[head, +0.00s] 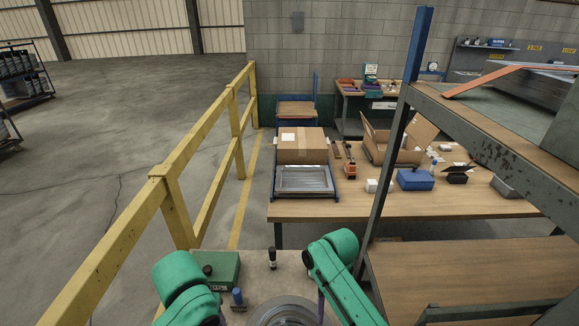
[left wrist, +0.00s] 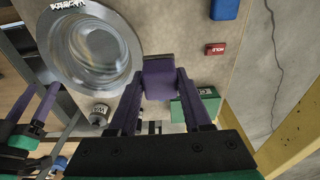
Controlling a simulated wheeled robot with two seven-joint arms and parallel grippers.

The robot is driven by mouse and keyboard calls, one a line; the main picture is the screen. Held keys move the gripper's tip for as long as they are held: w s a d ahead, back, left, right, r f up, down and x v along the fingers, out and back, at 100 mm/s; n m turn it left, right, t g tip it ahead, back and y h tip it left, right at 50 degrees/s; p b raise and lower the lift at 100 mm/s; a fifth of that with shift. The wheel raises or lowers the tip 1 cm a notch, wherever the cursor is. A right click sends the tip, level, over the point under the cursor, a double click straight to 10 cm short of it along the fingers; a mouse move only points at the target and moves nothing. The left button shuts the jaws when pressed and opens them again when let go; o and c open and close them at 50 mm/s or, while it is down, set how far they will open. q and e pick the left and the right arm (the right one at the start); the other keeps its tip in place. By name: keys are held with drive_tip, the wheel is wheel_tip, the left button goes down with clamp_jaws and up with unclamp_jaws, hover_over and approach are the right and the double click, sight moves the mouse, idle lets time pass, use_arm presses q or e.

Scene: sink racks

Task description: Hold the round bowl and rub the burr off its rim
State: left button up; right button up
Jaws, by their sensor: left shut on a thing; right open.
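The round metal bowl (head: 285,314) sits at the bottom edge of the head view, partly cut off. In the left wrist view the bowl (left wrist: 88,48) lies on the bench at upper left, with a jagged pale burr (left wrist: 68,5) on its rim. My left gripper (left wrist: 160,82) is shut on a purple-grey block (left wrist: 160,75), beside the bowl's rim; I cannot tell whether the block touches it. My right gripper (left wrist: 42,92) is open and empty near the bowl's other side. In the head view my right gripper (head: 321,304) is mostly hidden by its own arm.
On the near bench are a green box (head: 223,270), a dark bottle (head: 272,258) and a blue-based item (head: 238,299). The left wrist view adds a red block (left wrist: 215,48) and a small can (left wrist: 100,113). A yellow railing (head: 170,200) runs left; a shelf frame (head: 395,140) stands right.

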drive_tip(key=s, duration=0.1)
drive_tip(key=s+f, duration=0.2)
drive_tip(key=shift+s, duration=0.35)
drive_tip(key=shift+b+x, duration=0.4)
drive_tip(key=shift+x, duration=0.6)
use_arm(q)
drive_tip(key=shift+s+f+b, duration=0.25)
drive_tip(key=shift+f+b, duration=0.05)
drive_tip(key=shift+f, duration=0.15)
drive_tip(key=shift+s+f+b, duration=0.2)
drive_tip(key=shift+f+b, duration=0.1)
drive_tip(key=shift+f, duration=0.15)
use_arm(e)
drive_tip(key=f, duration=0.2)
drive_tip(key=w+f, duration=0.1)
drive_tip(key=f, duration=0.1)
drive_tip(key=shift+f, duration=0.15)
drive_tip(key=shift+s+r, duration=0.25)
drive_tip(key=shift+s, duration=0.2)
drive_tip(key=shift+c, duration=0.3)
use_arm(q)
drive_tip(key=shift+s+r, duration=0.2)
drive_tip(key=shift+s, duration=0.2)
use_arm(e)
drive_tip(key=shift+w, duration=0.1)
drive_tip(key=c, duration=1)
drive_tip(key=shift+f, duration=0.1)
drive_tip(key=shift+f, duration=0.1)
